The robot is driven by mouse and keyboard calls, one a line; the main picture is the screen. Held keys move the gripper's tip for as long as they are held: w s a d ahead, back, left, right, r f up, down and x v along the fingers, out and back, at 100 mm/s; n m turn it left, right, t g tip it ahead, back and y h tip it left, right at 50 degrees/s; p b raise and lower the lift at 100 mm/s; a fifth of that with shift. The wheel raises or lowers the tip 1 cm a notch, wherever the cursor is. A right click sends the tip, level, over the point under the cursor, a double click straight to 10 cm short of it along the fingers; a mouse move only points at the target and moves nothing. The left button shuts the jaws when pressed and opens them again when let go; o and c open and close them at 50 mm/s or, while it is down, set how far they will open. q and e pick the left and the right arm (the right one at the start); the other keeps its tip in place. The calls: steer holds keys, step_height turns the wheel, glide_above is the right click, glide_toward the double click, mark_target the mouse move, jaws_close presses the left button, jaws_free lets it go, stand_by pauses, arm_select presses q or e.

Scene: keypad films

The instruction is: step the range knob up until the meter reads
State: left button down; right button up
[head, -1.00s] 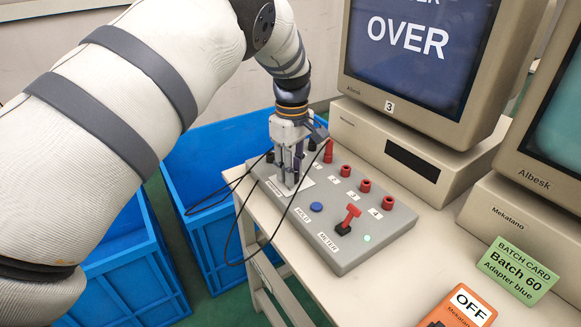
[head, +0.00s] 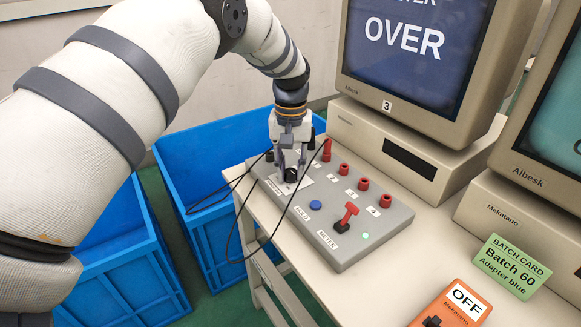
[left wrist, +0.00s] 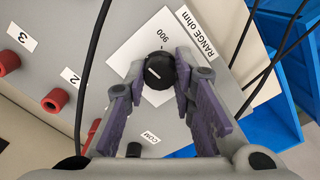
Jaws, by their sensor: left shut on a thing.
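The range knob (head: 291,175) is a black knob on a white plate at the left of the grey meter box (head: 345,262). My left gripper (head: 290,168) points down over it, shut on it with a finger on either side. In the left wrist view the knob (left wrist: 160,70) shows a white pointer line, and a label by it reads "RANGE ohm" (left wrist: 208,31). A small number is printed beside the knob. The meter screen (head: 405,42) reads "OVER"; its top line is cut off. My right gripper is not in view.
The box carries a blue button (head: 315,205), a red lever (head: 350,212), a lit green lamp (head: 365,236), red sockets (head: 363,184) and black cables (head: 238,215). Blue crates (head: 128,275) stand left of the table. A batch card (head: 512,267) and an orange "OFF" unit (head: 452,305) lie at right.

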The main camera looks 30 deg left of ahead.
mark_target(291, 171)
arm_select(q)
steer(key=m, duration=0.5)
steer(key=shift+m, duration=2.5)
steer(key=c, duration=1.3)
jaws_free()
steer(key=shift+c, duration=0.2)
step_height(291, 171, up, 12)
